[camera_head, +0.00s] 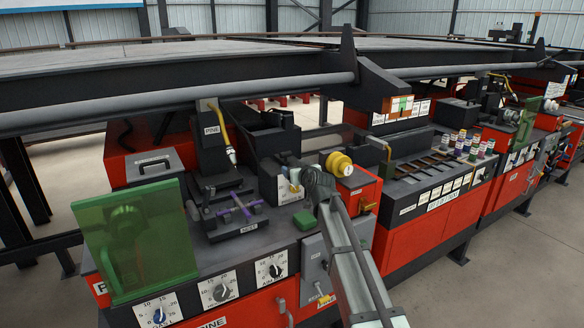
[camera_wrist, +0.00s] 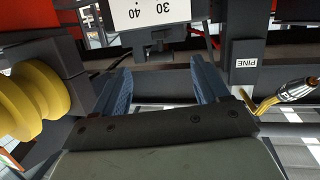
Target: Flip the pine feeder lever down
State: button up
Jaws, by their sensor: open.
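I cannot pick out the pine feeder lever with certainty. A dark post with a PINE label (camera_head: 212,130) stands left of centre, and the PINE label shows upside down in the wrist view (camera_wrist: 245,62). A white scale plate (camera_wrist: 152,14) marked 30 and 40 has a small dark piece (camera_wrist: 158,46) under it, ahead of my fingers. My gripper (camera_wrist: 162,75) is open, with nothing between its blue fingers. In the head view my gripper is mostly hidden behind my own wrist, close to the white scale plate (camera_head: 290,187) and the yellow spool (camera_head: 339,163).
The yellow spool (camera_wrist: 38,98) is close on the left in the wrist view. A yellow-tipped torch (camera_wrist: 285,93) is at the right. A green shield (camera_head: 135,240), purple-handled clamp (camera_head: 242,208), green button (camera_head: 306,219) and dials (camera_head: 218,290) occupy the front of the bench. A dark rail (camera_head: 180,95) runs overhead.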

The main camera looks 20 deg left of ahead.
jog(key=v, duration=0.3)
jog(key=shift+s+d, duration=0.15)
jog(key=s+d+f+m+g+h, duration=0.25)
jog(key=s+d+f, duration=0.55)
jog(key=f, duration=0.8)
jog(key=s+d+f+m+g+h, duration=0.15)
jog(key=s+d+f+g, duration=0.25)
jog(key=s+d+f, duration=0.85)
jog(key=s+d+f+m+g+h, duration=0.15)
jog(key=s+d+f+g, duration=0.3)
jog(key=f, duration=1.45)
jog(key=s+d+f+g+h, duration=0.1)
jog(key=s+d+f+g, duration=0.2)
jog(key=s, duration=0.9)
jog(key=s+d+f+m+g, duration=0.1)
jog(key=s+d+f, duration=0.5)
jog(key=s, duration=0.6)
jog(key=s+d+f+g+h, duration=0.1)
jog(key=s+d+f+g, duration=0.3)
jog(key=s+f, duration=0.4)
jog(key=s, duration=0.4)
jog(key=shift+d+m+g+h, duration=0.3)
jog(key=shift+d+m+h, duration=0.05)
